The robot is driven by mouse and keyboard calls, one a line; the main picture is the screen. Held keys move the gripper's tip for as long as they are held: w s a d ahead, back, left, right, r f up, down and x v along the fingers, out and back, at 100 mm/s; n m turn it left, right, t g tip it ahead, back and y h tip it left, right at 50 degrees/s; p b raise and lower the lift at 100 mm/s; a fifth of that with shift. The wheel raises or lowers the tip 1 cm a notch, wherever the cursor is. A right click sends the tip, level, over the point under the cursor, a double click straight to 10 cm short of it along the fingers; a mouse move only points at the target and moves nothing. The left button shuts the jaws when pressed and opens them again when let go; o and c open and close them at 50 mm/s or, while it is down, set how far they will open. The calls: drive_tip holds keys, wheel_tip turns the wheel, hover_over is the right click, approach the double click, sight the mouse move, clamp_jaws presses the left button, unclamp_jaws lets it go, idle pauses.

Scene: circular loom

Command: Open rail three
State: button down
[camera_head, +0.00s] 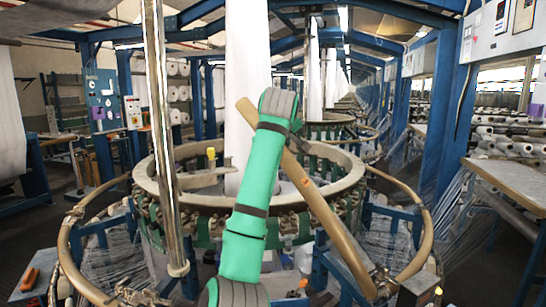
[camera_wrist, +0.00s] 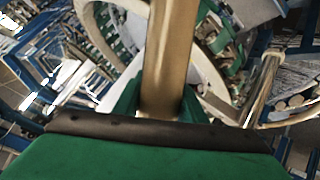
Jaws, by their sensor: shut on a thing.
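A long tan rail (camera_head: 325,215) slants across the front of the circular loom (camera_head: 150,180) in the head view, from upper left down to lower right. My green arm crosses in front of its upper part. In the wrist view the rail (camera_wrist: 170,50) runs up from between the green fingers of my gripper (camera_wrist: 160,108), which is shut on it.
Curved tan rails stand out at the loom's left (camera_head: 65,245) and right (camera_head: 427,225). A shiny upright pole (camera_head: 160,120) stands close left of my arm. A blue post (camera_head: 455,110) and a table (camera_head: 510,180) are at the right. Dark floor shows at far left.

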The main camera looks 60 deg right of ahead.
drive_tip(key=shift+s+d+f, duration=0.2)
drive_tip(key=shift+s+f, duration=0.05)
drive_tip(key=shift+f, duration=0.15)
drive_tip(key=c, duration=1.2)
unclamp_jaws()
drive_tip(key=shift+d, duration=0.1)
drive_tip(key=shift+o, duration=0.2)
drive_tip(key=shift+w+a+r, duration=0.15)
drive_tip(key=shift+a+r, duration=0.05)
drive_tip(key=shift+r, duration=0.05)
drive_tip(key=shift+r, duration=0.1)
drive_tip(key=v, duration=1)
drive_tip(key=shift+s+a+r, duration=0.15)
drive_tip(key=shift+s+a, duration=0.05)
drive_tip(key=shift+s, duration=0.05)
